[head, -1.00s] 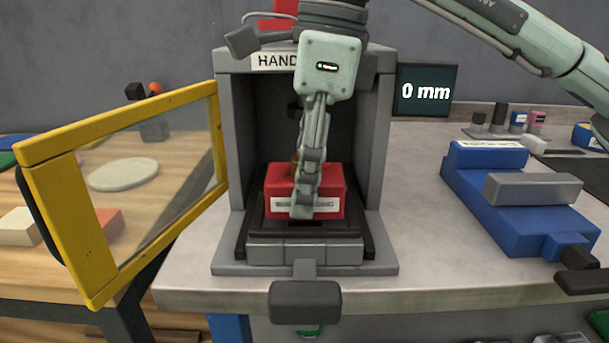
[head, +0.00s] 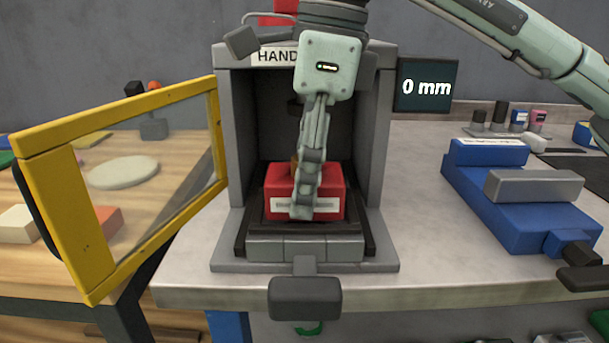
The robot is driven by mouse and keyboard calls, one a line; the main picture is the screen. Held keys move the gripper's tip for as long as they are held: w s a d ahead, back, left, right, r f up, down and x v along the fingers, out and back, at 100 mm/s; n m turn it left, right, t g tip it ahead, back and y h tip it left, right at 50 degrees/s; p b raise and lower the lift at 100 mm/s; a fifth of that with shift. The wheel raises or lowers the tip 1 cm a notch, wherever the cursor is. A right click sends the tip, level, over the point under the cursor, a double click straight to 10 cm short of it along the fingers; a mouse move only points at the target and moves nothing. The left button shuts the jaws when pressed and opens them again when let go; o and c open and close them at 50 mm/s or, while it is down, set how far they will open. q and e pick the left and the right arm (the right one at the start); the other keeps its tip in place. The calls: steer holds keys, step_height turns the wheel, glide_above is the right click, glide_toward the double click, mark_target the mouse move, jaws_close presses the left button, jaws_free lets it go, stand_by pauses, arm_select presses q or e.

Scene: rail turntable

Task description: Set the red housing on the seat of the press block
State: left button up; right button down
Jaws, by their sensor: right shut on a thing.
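The red housing (head: 332,187) is a red block with a pale label on its front. It is inside the grey press block (head: 236,150), low over the dark seat (head: 250,232). Whether its underside touches the seat cannot be told from this angle. My right gripper (head: 303,210) comes down from above and is shut on the red housing, its fingers covering the middle of the front and label. My left gripper is not in view.
A yellow-framed clear door (head: 88,270) stands open at the left of the press. A grey handle block (head: 305,298) juts out in front. A blue vise (head: 500,205) is on the bench at right. A display (head: 426,86) reads 0 mm.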

steer(key=shift+f, duration=0.25)
steer(key=c, duration=0.6)
jaws_free()
steer(key=shift+f, duration=0.1)
